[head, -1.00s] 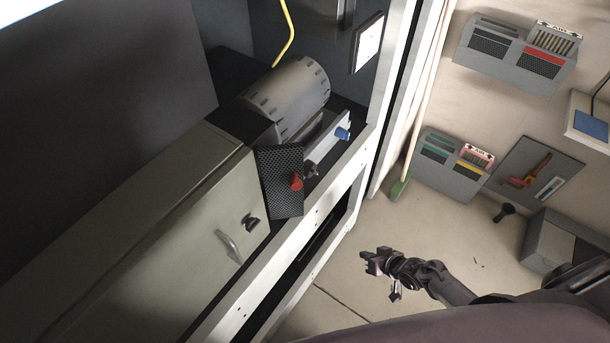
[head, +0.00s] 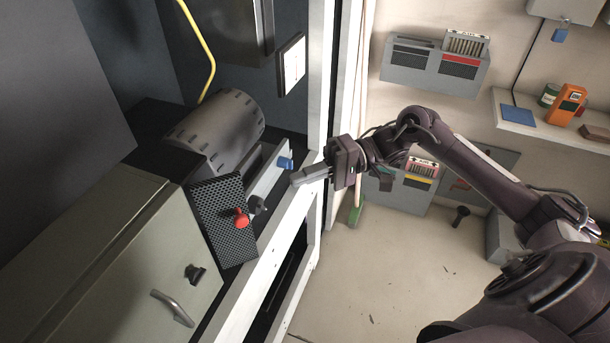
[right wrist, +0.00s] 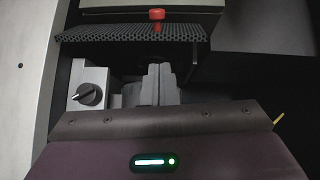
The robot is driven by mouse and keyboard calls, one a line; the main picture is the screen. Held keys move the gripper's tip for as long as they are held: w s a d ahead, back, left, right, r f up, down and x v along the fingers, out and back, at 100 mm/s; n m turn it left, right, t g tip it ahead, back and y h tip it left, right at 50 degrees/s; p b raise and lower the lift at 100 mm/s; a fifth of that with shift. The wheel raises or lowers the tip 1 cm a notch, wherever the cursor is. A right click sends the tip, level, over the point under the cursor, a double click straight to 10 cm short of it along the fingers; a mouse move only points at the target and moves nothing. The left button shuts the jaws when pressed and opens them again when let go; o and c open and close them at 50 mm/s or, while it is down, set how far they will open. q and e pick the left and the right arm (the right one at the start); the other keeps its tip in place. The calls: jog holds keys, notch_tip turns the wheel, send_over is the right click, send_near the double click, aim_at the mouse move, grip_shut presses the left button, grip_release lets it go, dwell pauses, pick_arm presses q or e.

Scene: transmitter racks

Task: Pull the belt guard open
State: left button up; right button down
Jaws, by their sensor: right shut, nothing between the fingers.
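The belt guard (head: 218,208) is a black perforated panel standing in front of the grey motor drum (head: 218,132). A red knob (head: 242,218) sticks out from its face. My right gripper (head: 298,178) is shut and empty, to the right of the guard and apart from it, near the white cabinet frame. In the right wrist view, the closed fingers (right wrist: 160,82) point towards the guard (right wrist: 130,36) and its red knob (right wrist: 157,14), which show at the top. I cannot tell the exact gap between them. My left gripper is not in view.
A bar with a blue knob (head: 285,163) and a black knob (head: 258,206) lies beside the guard. The white cabinet frame (head: 268,255) edges the opening. A grey-green box with a handle (head: 172,308) is at lower left. Wall racks (head: 433,66) hang at the right.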

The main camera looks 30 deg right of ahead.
jog(key=p, duration=0.1)
send_near(239, 210)
jog(key=w+a, duration=0.2)
jog(key=a, duration=0.1)
jog(key=s+a+p, duration=0.1)
jog(key=a, duration=0.1)
jog(key=shift+s+f+p, duration=0.2)
jog(key=shift+p, duration=0.1)
jog(key=shift+s+a+f, duration=0.2)
jog(key=shift+s, duration=0.2)
